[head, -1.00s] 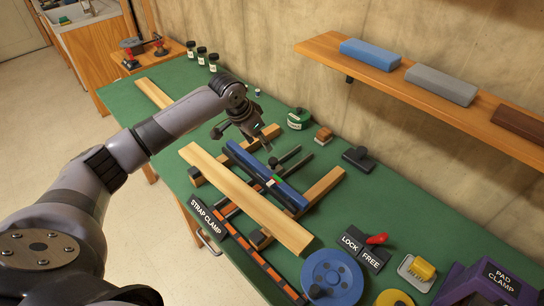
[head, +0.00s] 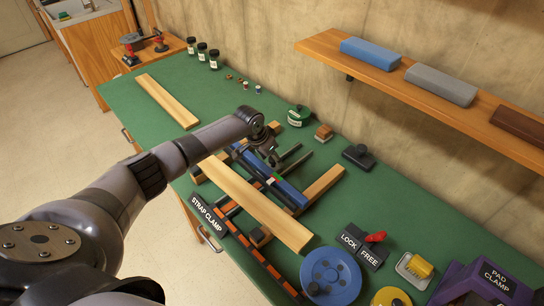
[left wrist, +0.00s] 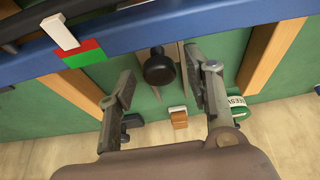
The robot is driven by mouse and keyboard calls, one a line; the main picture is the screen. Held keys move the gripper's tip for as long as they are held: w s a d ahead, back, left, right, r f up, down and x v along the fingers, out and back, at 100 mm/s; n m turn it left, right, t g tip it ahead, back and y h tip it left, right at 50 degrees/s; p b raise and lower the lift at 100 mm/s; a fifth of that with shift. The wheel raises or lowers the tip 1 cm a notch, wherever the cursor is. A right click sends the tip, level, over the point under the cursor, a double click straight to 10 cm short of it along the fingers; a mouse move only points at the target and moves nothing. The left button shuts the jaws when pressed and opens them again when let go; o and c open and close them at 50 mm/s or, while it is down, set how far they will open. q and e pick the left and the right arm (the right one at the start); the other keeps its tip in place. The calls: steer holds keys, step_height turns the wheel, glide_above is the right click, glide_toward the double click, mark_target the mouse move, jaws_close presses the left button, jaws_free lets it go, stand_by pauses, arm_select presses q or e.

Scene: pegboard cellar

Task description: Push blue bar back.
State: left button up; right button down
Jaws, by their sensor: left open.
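The blue bar (head: 289,192) lies across two wooden rails on the green bench, behind a long pale wood strip (head: 256,203). My left gripper (head: 272,157) is low over the bar's middle and hides part of it. In the left wrist view, the bar (left wrist: 200,27) crosses the top, with a red and green mark (left wrist: 83,54) and a white pointer by it. The gripper (left wrist: 160,64) is open there, its fingers on either side of a black knob (left wrist: 159,67), with no grip on it visible. Whether the fingers touch the bar is unclear. My right gripper is not in view.
A strap clamp strip (head: 260,258) runs along the front. A blue wheel (head: 332,276), a lock/free switch (head: 364,250) and a purple pad clamp (head: 490,285) stand at the right. A green tape dispenser (head: 298,116) is near the wall. A shelf (head: 430,95) overhangs the bench.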

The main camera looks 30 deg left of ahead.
arm_select(q)
jaws_close()
stand_by(0.4)
steer(key=shift+w, duration=0.1)
